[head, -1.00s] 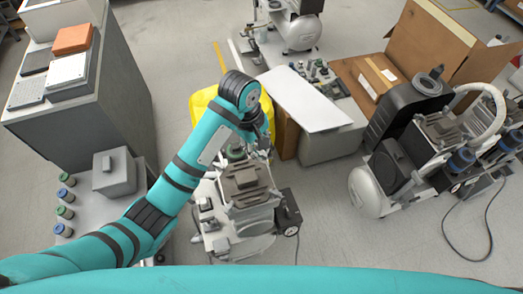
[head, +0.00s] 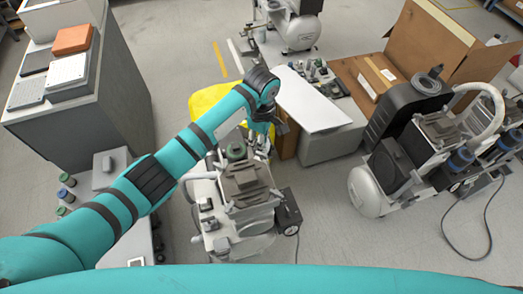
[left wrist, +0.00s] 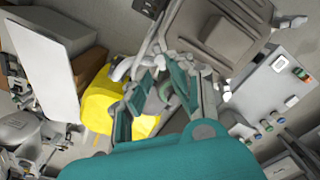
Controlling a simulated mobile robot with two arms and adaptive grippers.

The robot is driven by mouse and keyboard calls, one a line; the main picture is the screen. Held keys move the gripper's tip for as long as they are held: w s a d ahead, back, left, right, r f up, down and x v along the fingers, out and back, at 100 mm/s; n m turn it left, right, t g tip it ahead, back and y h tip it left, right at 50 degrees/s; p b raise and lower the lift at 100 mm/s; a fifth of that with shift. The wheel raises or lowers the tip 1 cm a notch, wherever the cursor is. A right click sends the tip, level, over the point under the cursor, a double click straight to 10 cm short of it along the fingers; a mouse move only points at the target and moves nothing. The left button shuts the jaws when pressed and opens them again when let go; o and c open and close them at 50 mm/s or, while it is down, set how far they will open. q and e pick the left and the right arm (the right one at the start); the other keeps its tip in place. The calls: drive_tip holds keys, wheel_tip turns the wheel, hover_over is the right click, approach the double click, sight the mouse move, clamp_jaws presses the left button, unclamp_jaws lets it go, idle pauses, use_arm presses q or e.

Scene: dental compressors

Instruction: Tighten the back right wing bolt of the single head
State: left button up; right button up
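In the left wrist view, the grey head (left wrist: 215,30) shows at the top. My left gripper (head: 260,145) points down at the back right of the head. In the left wrist view, its teal-padded fingers (left wrist: 163,78) are apart, with no object clearly held between them. The back right wing bolt is too small or hidden to make out. My right gripper is not in view.
A yellow object (head: 215,103) lies behind the compressor. A white panel (head: 310,98) and an open cardboard box (head: 435,45) stand to the right and back. Another compressor with a silver tank (head: 368,192) stands right. A grey cabinet (head: 85,100) is left. Floor is clear at front right.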

sight(262, 154)
use_arm(q)
wheel_tip(262, 154, down, 6)
drive_tip(key=shift+f, duration=0.25)
clamp_jaws()
